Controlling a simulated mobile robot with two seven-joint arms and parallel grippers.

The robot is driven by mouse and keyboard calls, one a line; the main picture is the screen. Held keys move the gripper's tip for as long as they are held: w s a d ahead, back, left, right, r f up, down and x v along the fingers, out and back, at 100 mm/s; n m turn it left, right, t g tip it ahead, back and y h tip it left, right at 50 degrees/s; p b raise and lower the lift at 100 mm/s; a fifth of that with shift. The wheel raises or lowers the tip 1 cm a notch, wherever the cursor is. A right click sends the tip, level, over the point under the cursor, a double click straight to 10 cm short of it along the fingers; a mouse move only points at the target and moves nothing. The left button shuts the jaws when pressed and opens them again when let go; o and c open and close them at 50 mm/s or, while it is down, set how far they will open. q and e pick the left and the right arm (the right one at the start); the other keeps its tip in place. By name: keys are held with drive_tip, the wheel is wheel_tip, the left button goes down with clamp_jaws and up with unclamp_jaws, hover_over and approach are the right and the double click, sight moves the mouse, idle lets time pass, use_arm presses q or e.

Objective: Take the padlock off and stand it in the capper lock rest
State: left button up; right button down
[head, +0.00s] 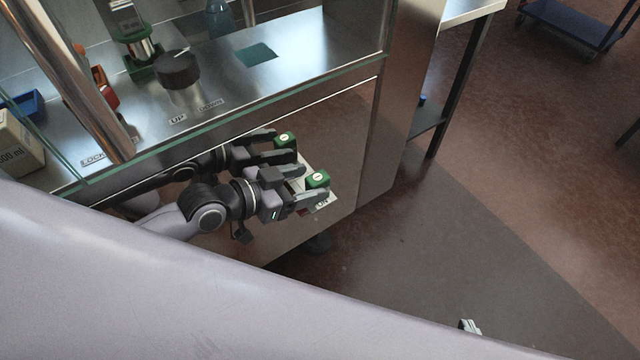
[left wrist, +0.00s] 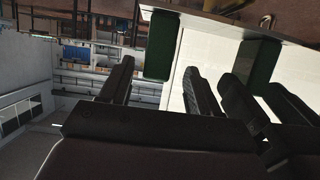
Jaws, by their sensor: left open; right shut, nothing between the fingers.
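A small green block with a round white mark, which I take for the padlock (head: 317,181), is at the polished cabinet front; its shackle is not visible. My left gripper (head: 310,185) is open with its fingers around the green block in the head view. In the left wrist view the green block (left wrist: 160,46) shows ahead of the spread fingers (left wrist: 158,85); I cannot tell whether they touch it. The steel front mirrors the gripper and block. My right gripper (head: 470,327) shows only as a small tip at the bottom, shut and empty. A "LOCK" label (head: 93,159) sits on the deck; no lock rest is clear.
Glass panels and a metal post (head: 75,75) stand before the steel deck. A black knob (head: 178,70) is on the deck by up and down labels. A blue cart (head: 575,22) stands far right. The floor (head: 480,220) right of the cabinet is clear.

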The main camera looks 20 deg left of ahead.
sight(325, 178)
use_arm(q)
drive_tip(key=shift+x, duration=2.6)
drive_tip(key=shift+s+d+r, duration=0.1)
drive_tip(key=shift+d+r, duration=0.05)
drive_tip(key=c, duration=1.1)
drive_tip(key=shift+c, duration=0.2)
